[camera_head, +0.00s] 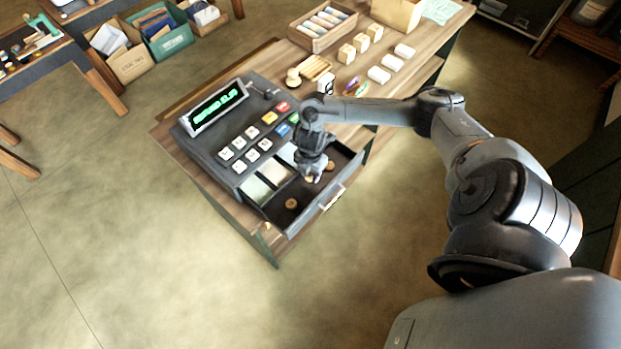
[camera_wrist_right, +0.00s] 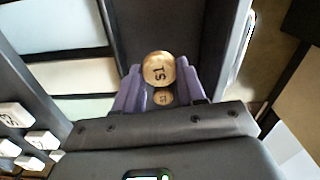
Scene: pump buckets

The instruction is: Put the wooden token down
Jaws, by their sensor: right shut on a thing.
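My right gripper (camera_head: 312,174) reaches down into the open drawer (camera_head: 325,206) of the dark cash register (camera_head: 245,130). In the right wrist view its purple fingers (camera_wrist_right: 160,88) are shut on a round wooden token (camera_wrist_right: 158,69) with dark markings. A second, smaller-looking token (camera_wrist_right: 163,97) shows between the fingers, closer to the palm. In the head view one token (camera_head: 291,203) lies in the drawer's front compartment and another round piece (camera_head: 331,166) shows to the right of the gripper. I cannot tell whether the held token touches the drawer floor. My left gripper is out of view.
Pale notes (camera_head: 257,189) lie in the drawer's left compartments. Register keys (camera_head: 251,156) stand close beside the gripper. The drawer's front wall and handle (camera_head: 332,197) border it. Wooden blocks (camera_head: 347,54), white pieces (camera_head: 379,75) and a crate (camera_head: 322,26) are farther back on the counter.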

